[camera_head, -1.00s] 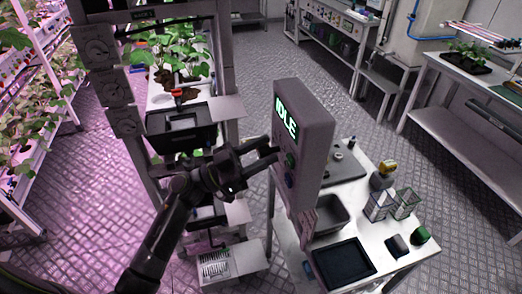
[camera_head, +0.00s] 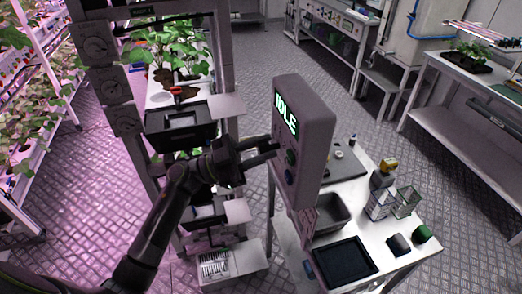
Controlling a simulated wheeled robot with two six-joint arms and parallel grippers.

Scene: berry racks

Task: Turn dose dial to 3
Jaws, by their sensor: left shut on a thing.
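A grey control box (camera_head: 313,125) stands upright at the middle, with a lit green display reading IDLE (camera_head: 286,116) on its left-facing side. I cannot read the dial's setting. My right gripper is out of view.
A white table (camera_head: 383,240) beside the box bears a dark tray (camera_head: 345,262), a grey bin (camera_head: 333,213) and clear containers (camera_head: 406,201). A rack with dial plates (camera_head: 100,48) and a black tray (camera_head: 180,127) stands left.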

